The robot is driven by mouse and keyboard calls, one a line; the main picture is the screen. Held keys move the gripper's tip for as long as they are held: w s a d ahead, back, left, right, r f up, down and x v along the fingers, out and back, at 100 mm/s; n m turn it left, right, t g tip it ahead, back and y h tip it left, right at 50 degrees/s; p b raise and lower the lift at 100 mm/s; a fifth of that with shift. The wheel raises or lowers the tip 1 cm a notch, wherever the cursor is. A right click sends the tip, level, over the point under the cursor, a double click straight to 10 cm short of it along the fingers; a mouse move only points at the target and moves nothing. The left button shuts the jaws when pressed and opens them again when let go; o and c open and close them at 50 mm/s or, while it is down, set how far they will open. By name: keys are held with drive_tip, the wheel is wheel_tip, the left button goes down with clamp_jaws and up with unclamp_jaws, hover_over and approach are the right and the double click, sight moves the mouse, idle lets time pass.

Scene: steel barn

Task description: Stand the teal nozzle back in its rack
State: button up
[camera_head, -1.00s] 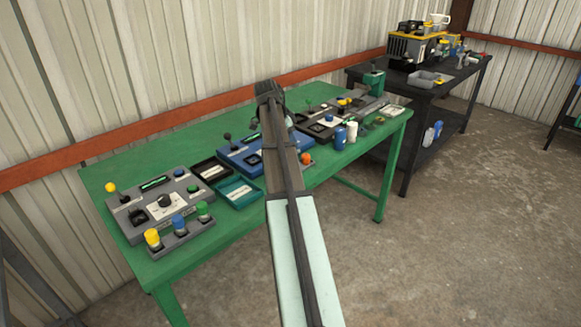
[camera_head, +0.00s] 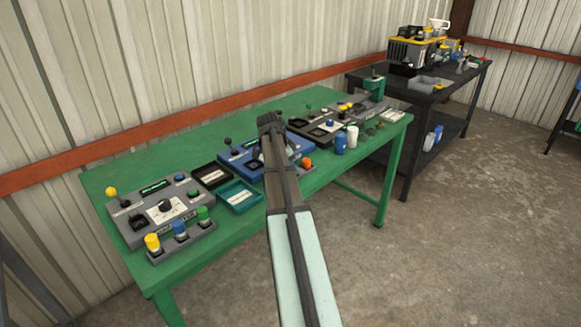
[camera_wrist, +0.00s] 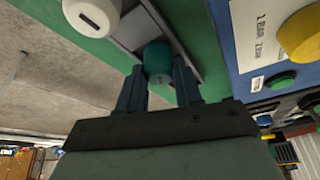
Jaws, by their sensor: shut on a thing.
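The teal nozzle (camera_wrist: 158,55) is a short rounded cylinder between the two fingers of my gripper (camera_wrist: 159,66) in the wrist view. The gripper is shut on it. The grey rack (camera_wrist: 133,28) lies just beyond the nozzle, and the nozzle overlaps its near part in the picture. I cannot tell whether the nozzle's lower end is inside a rack opening. In the head view, my arm hides the nozzle and most of the gripper. The right end of a grey rack (camera_head: 304,171) with an orange-topped nozzle (camera_head: 307,162) shows beside the arm.
A white-capped part (camera_wrist: 93,14) stands close beside the gripper. The blue panel (camera_wrist: 243,75) with a yellow knob (camera_wrist: 302,34) is close on the right. In the head view, a teal tray (camera_head: 239,197) and a grey control box (camera_head: 160,207) are to the left on the green table (camera_head: 120,260).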

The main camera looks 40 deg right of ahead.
drive_tip(key=shift+f, duration=0.15)
drive_tip(key=o, duration=1)
drive_tip(key=v, duration=1.2)
